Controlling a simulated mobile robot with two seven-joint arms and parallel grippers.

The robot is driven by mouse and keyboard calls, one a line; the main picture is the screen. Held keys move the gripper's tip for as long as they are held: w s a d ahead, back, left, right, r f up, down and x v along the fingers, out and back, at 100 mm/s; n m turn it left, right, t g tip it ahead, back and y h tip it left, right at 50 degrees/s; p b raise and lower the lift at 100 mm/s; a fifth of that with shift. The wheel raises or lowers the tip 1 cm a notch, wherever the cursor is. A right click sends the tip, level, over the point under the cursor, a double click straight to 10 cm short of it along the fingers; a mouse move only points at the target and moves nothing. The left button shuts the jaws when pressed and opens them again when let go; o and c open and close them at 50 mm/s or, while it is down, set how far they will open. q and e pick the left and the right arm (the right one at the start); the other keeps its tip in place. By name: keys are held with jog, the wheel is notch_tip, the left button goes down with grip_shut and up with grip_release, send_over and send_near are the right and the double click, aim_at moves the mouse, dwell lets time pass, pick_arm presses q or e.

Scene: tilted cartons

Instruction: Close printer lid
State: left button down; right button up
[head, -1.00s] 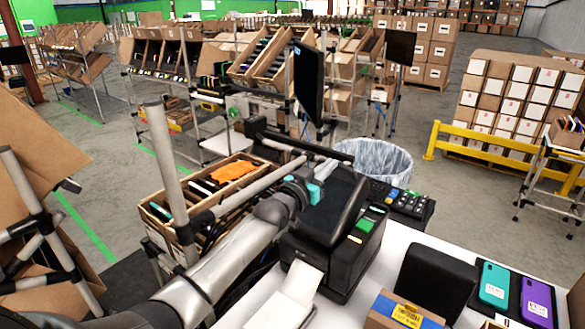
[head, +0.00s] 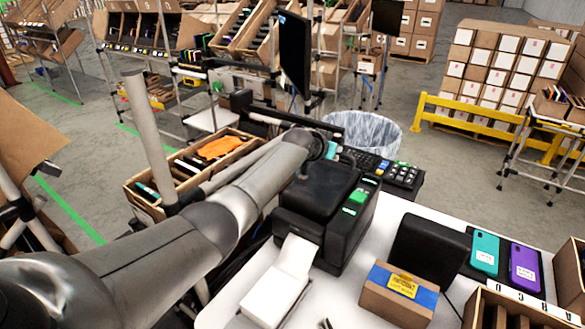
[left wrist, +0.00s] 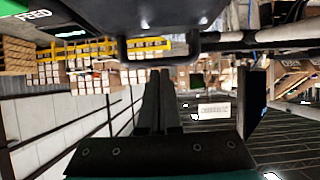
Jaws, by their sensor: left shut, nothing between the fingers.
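The black label printer (head: 340,240) stands on the white table. Its dark lid (head: 322,188) lies low over the body, flat or nearly flat; I cannot tell whether it is fully down. My left arm reaches in from the left, and its gripper (head: 333,152) is at the far side of the printer, partly hidden behind the arm and lid. In the left wrist view the two fingers (left wrist: 160,105) are together and empty, just below a dark printer part (left wrist: 150,18). A green FEED label (left wrist: 35,15) shows at the upper left there. My right gripper is not in view.
A brown carton (head: 400,297), a black stand (head: 430,250) and two phones, teal (head: 484,253) and purple (head: 524,268), are to the right. A keypad (head: 400,177) and monitor (head: 295,55) are behind.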

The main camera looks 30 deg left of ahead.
pick_arm(q)
jog(key=shift+w+f+b, duration=0.35)
jog(key=shift+f+b, duration=0.05)
jog(key=shift+f, duration=0.05)
dwell(0.4)
jog(key=shift+r+p, duration=0.6)
jog(key=shift+p, duration=0.05)
jog(key=s+r+p, duration=0.5)
jog(key=s+r, duration=0.3)
jog(key=s, duration=0.1)
jog(key=shift+a+r, duration=0.2)
jog(key=shift+a, duration=0.25)
